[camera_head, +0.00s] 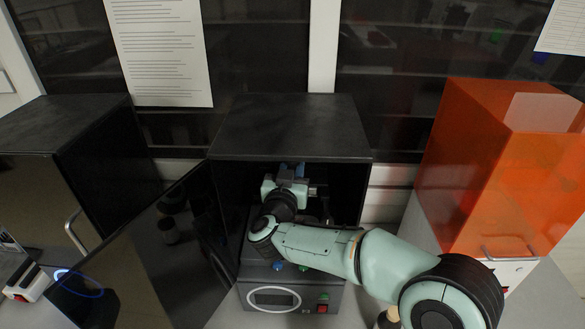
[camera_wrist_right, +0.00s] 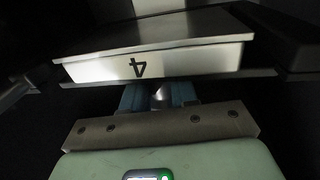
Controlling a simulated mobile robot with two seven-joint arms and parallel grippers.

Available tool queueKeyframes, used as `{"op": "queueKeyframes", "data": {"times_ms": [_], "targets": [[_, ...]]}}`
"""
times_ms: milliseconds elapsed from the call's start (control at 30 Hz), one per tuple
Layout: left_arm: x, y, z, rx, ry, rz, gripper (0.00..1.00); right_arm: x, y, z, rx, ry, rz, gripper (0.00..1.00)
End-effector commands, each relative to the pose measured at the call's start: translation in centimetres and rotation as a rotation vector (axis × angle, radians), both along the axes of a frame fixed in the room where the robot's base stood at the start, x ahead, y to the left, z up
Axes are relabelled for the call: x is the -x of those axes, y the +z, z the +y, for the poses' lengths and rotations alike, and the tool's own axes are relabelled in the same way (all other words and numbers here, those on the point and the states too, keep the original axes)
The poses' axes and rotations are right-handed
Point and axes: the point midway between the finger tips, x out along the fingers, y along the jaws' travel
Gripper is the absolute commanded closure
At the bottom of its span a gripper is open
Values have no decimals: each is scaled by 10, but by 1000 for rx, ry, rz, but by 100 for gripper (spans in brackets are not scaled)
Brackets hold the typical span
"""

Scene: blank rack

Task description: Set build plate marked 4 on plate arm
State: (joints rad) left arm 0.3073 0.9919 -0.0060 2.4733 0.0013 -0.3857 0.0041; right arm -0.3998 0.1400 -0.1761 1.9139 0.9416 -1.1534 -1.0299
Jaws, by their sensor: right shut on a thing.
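The build plate marked 4 (camera_wrist_right: 200,63) fills the upper middle of the right wrist view. It is a flat metal block with a thin wider top sheet, and its black 4 appears upside down. My right gripper (camera_wrist_right: 160,97) is shut on it with blue fingers at its near side. In the head view my right gripper (camera_head: 291,172) is inside the open black printer (camera_head: 290,128), near the top of its opening. I cannot clearly make out the plate arm in the dark interior, nor whether the plate touches it. My left gripper is not in view.
The printer's dark door (camera_head: 150,262) stands open to the left. An orange-covered machine (camera_head: 490,165) stands at the right, and another black printer (camera_head: 75,125) at the left. My right arm crosses the printer's front, above its control panel (camera_head: 272,297).

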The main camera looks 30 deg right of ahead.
Motion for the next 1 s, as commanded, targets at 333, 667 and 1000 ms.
{"op": "queueKeyframes", "data": {"times_ms": [333,667,1000], "targets": [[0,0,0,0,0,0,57,0,0,0,1,0,-2,100],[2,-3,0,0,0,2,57,0,-4,0,1,0,-2,100],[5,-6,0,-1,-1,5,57,0,-8,0,1,0,-2,100]]}}
